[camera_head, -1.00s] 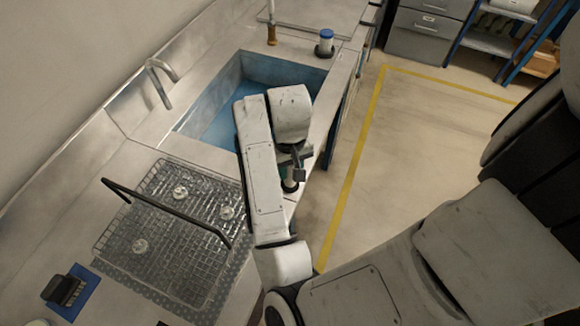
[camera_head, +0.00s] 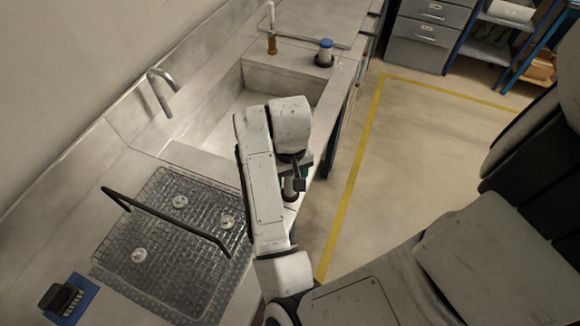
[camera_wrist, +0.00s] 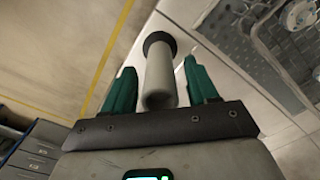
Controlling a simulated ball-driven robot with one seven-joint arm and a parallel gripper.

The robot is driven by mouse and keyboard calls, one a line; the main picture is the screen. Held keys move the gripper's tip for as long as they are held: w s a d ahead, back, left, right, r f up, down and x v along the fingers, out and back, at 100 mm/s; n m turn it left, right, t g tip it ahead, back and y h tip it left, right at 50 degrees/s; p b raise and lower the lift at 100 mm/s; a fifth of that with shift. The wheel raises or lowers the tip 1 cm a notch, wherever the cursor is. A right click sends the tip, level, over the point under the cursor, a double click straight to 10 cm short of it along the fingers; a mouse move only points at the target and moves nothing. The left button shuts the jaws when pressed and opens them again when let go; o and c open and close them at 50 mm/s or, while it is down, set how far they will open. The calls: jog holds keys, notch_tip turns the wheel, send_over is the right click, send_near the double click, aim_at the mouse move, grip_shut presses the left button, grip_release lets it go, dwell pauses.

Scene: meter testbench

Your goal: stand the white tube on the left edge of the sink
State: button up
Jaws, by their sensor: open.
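The white tube (camera_wrist: 160,80) stands between my gripper's green fingers in the wrist view, its dark round foot at the far end. My gripper (camera_wrist: 160,85) is open, with a gap on each side of the tube. In the head view the tube (camera_head: 289,187) shows in part beneath my arm, at the front of the counter strip left of the sink (camera_head: 222,128). Its foot appears to rest on that strip, close to the counter's front edge. My arm hides most of the gripper there.
A wire rack (camera_head: 165,262) with a black handle fills the counter on the left. A blue-capped container (camera_head: 325,50) stands beyond the sink. A faucet (camera_head: 160,85) rises behind the basin. A blue pad (camera_head: 72,300) holds a dark object. The floor at right is clear.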

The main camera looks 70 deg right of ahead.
notch_tip(320, 180, up, 12)
jog(key=shift+f, duration=0.2)
jog(key=s+a+f+n+g+y, duration=0.1)
jog(key=s+a+f+n, duration=0.15)
jog(key=a+f, duration=0.45)
jog(key=s+a+f+n, duration=0.1)
jog(key=s+a+f, duration=0.35)
jog(key=a, duration=0.35)
jog(key=s+d+f+n, duration=0.1)
jog(key=s+f+n, duration=0.1)
jog(key=s+f, duration=0.4)
jog(key=w+d+r+n+t+h, duration=0.1)
jog(key=w+d+r+n+t, duration=0.1)
jog(key=w+d, duration=0.2)
jog(key=shift+w+d+h, duration=0.3)
jog(key=shift+w+d, duration=0.05)
jog(key=shift+w, duration=0.35)
jog(key=shift+f, duration=0.15)
